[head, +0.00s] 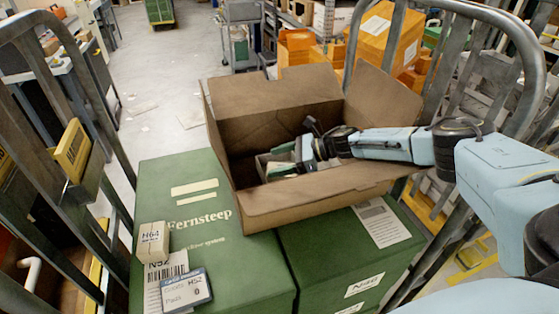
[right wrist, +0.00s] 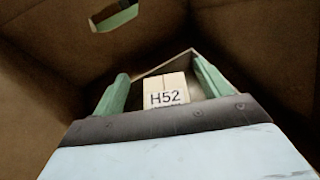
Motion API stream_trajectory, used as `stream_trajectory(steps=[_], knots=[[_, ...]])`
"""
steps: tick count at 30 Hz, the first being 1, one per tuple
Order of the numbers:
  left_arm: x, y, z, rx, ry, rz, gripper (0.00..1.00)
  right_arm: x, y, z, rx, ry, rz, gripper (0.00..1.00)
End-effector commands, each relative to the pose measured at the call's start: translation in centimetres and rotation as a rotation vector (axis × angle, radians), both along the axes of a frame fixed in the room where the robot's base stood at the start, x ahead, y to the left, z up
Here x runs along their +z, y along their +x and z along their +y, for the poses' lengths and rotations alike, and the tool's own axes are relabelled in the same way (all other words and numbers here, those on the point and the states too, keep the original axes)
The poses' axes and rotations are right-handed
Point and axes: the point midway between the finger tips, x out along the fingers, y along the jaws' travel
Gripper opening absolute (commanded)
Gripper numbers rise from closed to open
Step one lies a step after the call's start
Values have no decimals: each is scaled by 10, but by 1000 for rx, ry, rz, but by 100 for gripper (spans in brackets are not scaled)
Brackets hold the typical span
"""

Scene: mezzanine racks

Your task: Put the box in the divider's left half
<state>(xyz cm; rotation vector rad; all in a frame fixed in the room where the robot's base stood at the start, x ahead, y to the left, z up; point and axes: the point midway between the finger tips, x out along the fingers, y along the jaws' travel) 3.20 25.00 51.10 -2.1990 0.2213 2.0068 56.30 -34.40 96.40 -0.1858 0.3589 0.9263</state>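A small pale box marked H52 (right wrist: 166,92) shows in the right wrist view, between the two green fingers of my right gripper (right wrist: 162,82). The fingers stand apart, with a visible gap on each side of the box. In the head view my right gripper (head: 283,158) is down inside an open cardboard carton (head: 310,205). A pale-walled divider or tray (right wrist: 203,62) shows around the H52 box; its left and right halves cannot be told apart. In the head view the gripper largely hides this area. My left gripper is not in view.
The carton stands on green Fernsteep boxes (head: 165,190), its flaps open. Metal cart rails (head: 50,80) rise on both sides. Orange boxes (head: 300,48) stand behind.

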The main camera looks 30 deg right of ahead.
Motion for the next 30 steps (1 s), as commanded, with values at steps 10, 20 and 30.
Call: stream_trajectory(steps=[10, 20, 30], knots=[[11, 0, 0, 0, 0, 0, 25, 5, -3, 2, 5, -1, 9, 76], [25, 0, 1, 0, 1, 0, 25, 30, -31, -39, 2, -2, 6, 76], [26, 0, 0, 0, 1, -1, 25, 38, -42, -55, 4, 1, 4, 76]])
